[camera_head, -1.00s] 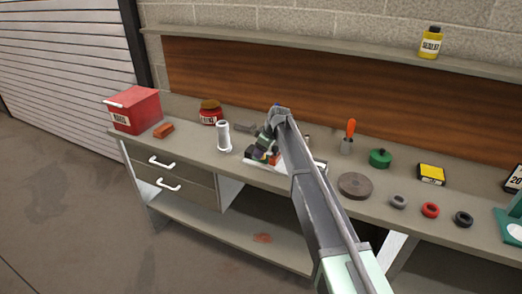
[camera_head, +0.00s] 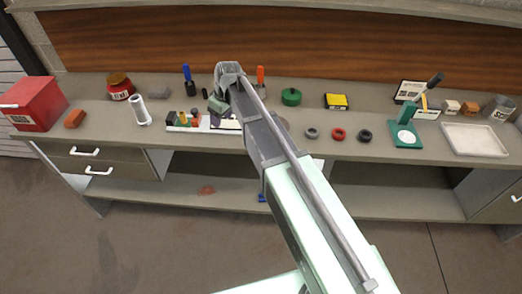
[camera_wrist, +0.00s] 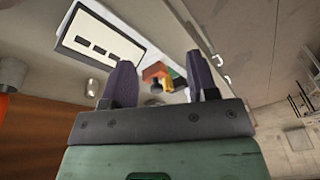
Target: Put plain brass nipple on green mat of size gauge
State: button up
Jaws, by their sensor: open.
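My gripper (camera_head: 218,104) hangs over the bench's middle in the head view, beside a white board (camera_head: 224,129) bearing small coloured pieces. In the wrist view my two dark fingers (camera_wrist: 158,72) stand apart with nothing seen between them in their grip. A white panel with black slots (camera_wrist: 100,43), perhaps the size gauge, lies left of the fingers. I cannot make out the plain brass nipple or the green mat for certain; my arm hides part of the board.
A red box (camera_head: 30,105), a white cylinder (camera_head: 140,110) and a red jar (camera_head: 121,88) stand left. Grey (camera_head: 312,133), red (camera_head: 338,134) and black (camera_head: 365,135) rings lie right. A green stand (camera_head: 405,134) and pale tray (camera_head: 474,140) are further right.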

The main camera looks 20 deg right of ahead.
jog(key=s+d+m+h, duration=0.1)
jog(key=s+d+m, duration=0.3)
jog(key=s, duration=0.7)
jog(key=s+d+m+g+h, duration=0.1)
jog(key=s+d+m, duration=0.3)
jog(key=s, duration=0.8)
jog(key=shift+d+f, duration=0.2)
jog(key=shift+d, duration=1.05)
